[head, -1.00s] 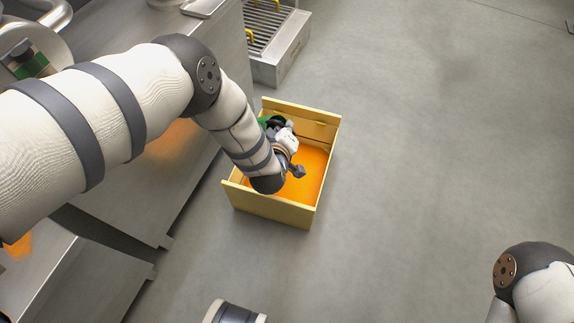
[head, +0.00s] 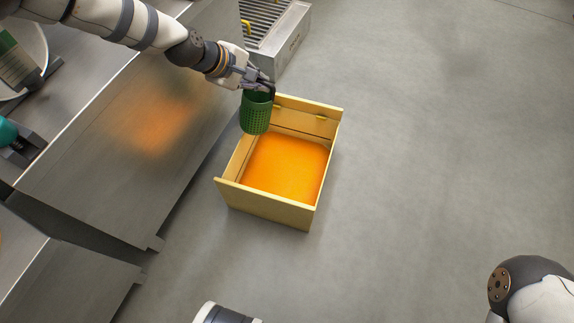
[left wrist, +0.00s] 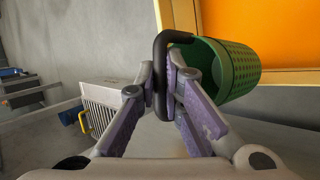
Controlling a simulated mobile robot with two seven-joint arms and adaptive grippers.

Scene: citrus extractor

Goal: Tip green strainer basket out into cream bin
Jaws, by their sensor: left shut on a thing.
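The green strainer basket (head: 256,113) is a perforated cup with a dark handle. My left gripper (head: 262,84) is shut on its handle and holds it at the far left corner of the cream bin (head: 268,207). In the left wrist view, the fingers (left wrist: 161,90) close on the black handle, and the basket (left wrist: 238,72) hangs to the right of them with its rim toward the camera. The basket's inside is mostly hidden. The bin stands on the floor with an orange layer inside. My right gripper is out of view; only part of that arm shows at the lower right.
A steel counter (head: 110,130) runs along the left, close to the bin. A grated metal unit (head: 278,40) stands on the floor behind the bin. The grey floor (head: 430,140) to the right is clear.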

